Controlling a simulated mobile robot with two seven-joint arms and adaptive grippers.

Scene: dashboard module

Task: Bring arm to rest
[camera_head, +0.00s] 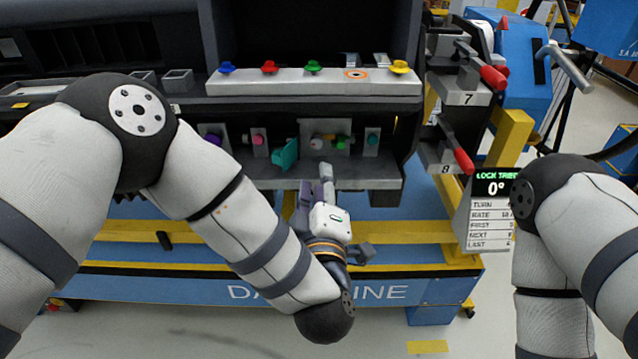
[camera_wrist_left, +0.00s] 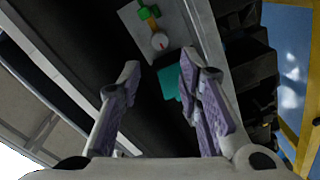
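My left arm comes in from the left, and its gripper (camera_head: 316,178) is just in front of the lower shelf of the dashboard module. In the left wrist view the two purple-padded fingers of this gripper (camera_wrist_left: 160,75) are apart with nothing held between them. A teal flap-like part (camera_head: 286,154) lies beyond the fingers; it also shows in the left wrist view (camera_wrist_left: 169,84). My right arm (camera_head: 575,225) shows at the right edge, but its gripper is out of view.
A grey bar with coloured knobs (camera_head: 312,84) runs above the shelf (camera_head: 225,172). Red-handled levers (camera_head: 494,78) stand at the right, beside a yellow post and a display sign (camera_head: 490,212). The blue and yellow base (camera_head: 385,290) lies below. Open floor shows in front.

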